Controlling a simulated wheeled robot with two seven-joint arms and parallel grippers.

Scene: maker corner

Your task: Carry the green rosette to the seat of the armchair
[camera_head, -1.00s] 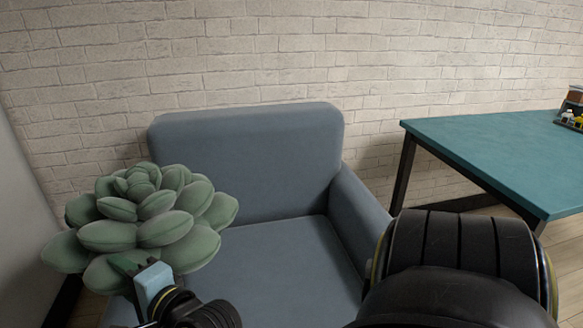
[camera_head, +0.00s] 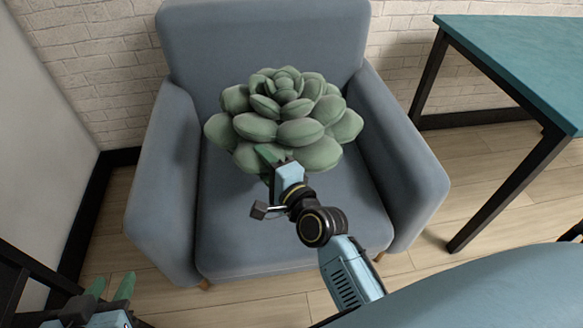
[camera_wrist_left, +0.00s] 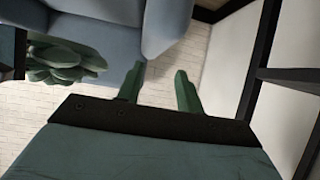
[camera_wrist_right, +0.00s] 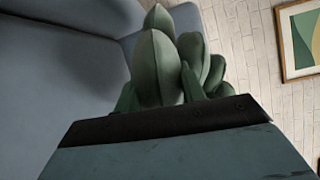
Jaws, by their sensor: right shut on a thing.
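The green rosette (camera_head: 290,110) is a large, plump succulent shape in front of the armchair's backrest in the head view. My right gripper (camera_head: 268,158) is shut on its lower front leaves; the right wrist view shows leaves (camera_wrist_right: 165,60) between the fingers. The blue-grey armchair (camera_head: 165,190) has its seat (camera_head: 260,235) below the rosette. I cannot tell whether the rosette touches the seat. My left gripper (camera_head: 110,287) is open and empty at the lower left, its fingers apart in the left wrist view (camera_wrist_left: 160,90).
A teal-topped table (camera_head: 520,65) with dark legs stands to the right of the armchair. A white brick wall (camera_head: 75,60) is behind it. A dark frame (camera_head: 20,265) is at the lower left near my left gripper. Wooden floor (camera_head: 480,160) shows between chair and table.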

